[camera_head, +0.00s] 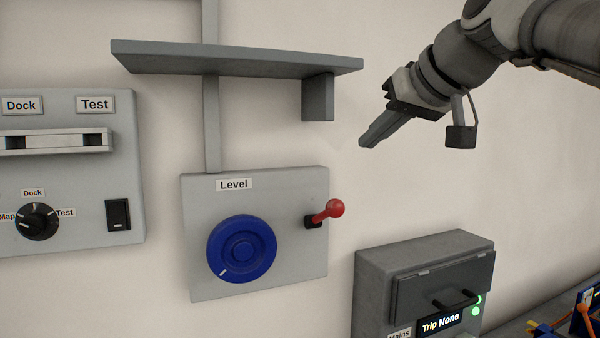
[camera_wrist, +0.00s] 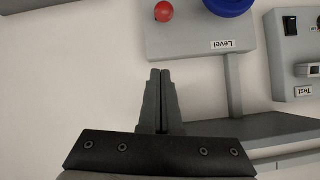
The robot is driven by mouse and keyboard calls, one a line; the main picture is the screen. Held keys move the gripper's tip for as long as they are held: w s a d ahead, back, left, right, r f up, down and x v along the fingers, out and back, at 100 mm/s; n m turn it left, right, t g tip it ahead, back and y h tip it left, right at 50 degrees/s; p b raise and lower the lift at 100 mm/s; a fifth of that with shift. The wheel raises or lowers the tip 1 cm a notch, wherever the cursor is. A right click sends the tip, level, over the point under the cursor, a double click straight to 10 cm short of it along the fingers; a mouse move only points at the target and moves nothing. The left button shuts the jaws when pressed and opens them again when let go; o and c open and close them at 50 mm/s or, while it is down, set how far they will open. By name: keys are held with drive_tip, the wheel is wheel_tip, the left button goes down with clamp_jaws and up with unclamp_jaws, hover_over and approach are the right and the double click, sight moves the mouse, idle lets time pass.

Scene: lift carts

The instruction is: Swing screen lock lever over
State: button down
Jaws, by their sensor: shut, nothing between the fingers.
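A small lever with a red ball knob (camera_head: 335,208) sticks out of a black slot at the right side of the grey "Level" panel (camera_head: 300,272). No label names it as the screen lock lever. The knob also shows at the top of the wrist view (camera_wrist: 163,11). My gripper (camera_head: 368,142) is up and to the right of the lever, beside the shelf, and touches nothing visible. In the wrist view its two fingers (camera_wrist: 160,75) are together and empty, pointing toward the knob with a gap between.
A grey shelf (camera_head: 240,60) with a bracket juts out above the panel. A blue dial (camera_head: 242,249) sits left of the lever. A "Dock/Test" panel (camera_head: 75,170) is at left. A grey "Trip None" box (camera_head: 375,285) stands lower right. Bare wall lies between gripper and lever.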

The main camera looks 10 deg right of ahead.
drive_tip(key=p, duration=0.1)
hover_over(344, 209)
drive_tip(key=w, duration=0.2)
wheel_tip(344, 209, down, 5)
drive_tip(key=shift+s+f, duration=0.1)
drive_tip(key=shift+f, duration=0.05)
drive_tip(key=shift+s+f, duration=0.3)
drive_tip(key=shift+f, duration=0.35)
drive_tip(key=shift+s+f, duration=0.3)
drive_tip(key=shift+f, duration=0.3)
drive_tip(key=shift+s+a+f, duration=0.1)
drive_tip(key=shift+f, duration=0.5)
drive_tip(key=shift+s+f, duration=0.1)
drive_tip(key=shift+f, duration=0.05)
drive_tip(key=shift+s+f+b, duration=0.1)
drive_tip(key=shift+f+b, duration=0.15)
drive_tip(key=shift+b, duration=0.55)
drive_tip(key=shift+s, duration=0.1)
